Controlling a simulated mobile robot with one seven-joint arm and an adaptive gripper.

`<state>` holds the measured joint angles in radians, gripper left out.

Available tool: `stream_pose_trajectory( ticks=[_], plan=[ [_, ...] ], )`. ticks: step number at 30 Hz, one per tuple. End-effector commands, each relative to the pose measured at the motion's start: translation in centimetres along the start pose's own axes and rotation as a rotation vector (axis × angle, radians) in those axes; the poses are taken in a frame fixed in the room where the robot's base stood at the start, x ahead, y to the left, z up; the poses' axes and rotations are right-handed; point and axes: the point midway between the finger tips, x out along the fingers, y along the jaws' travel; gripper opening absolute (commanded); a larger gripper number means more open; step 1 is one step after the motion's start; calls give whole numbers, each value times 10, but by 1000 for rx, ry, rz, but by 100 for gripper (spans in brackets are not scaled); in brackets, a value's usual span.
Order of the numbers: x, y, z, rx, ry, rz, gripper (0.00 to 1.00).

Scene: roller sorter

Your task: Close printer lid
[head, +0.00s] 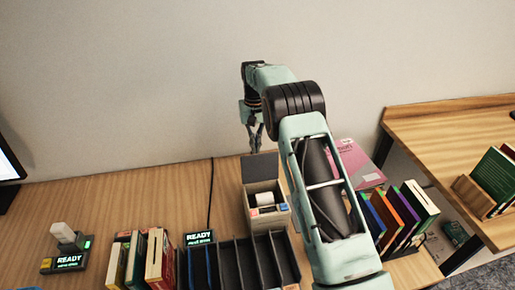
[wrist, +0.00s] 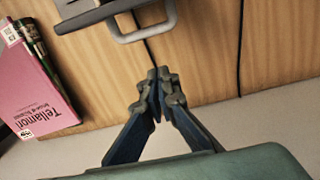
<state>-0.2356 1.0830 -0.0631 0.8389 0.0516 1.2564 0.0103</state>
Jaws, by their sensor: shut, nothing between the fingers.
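The label printer (head: 267,211) stands on the desk with a white paper roll inside it. Its dark lid (head: 259,166) is up, standing at the back of the printer. In the wrist view the edge of the lid (wrist: 93,18) shows at the top, with a grey handle-like loop (wrist: 145,37) sticking out from it. My gripper (head: 254,150) is above and behind the raised lid, near the wall. In the wrist view my gripper (wrist: 157,72) is shut and empty, with its tips just short of the loop and apart from it.
A pink book (head: 360,162) lies right of the printer, near upright colored books (head: 397,215). Black slotted dividers (head: 240,262) stand in front. Lit READY boxes (head: 70,261) are to the left.

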Motion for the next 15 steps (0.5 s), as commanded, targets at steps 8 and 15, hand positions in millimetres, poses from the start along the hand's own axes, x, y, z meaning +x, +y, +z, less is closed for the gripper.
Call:
stream_pose_trajectory(
  ticks=[8, 15],
  plan=[
    [-11, 0, 22, 0, 1, 1, 0],
    [-14, 0, 35, -1, 0, 1, 0]
  ],
)
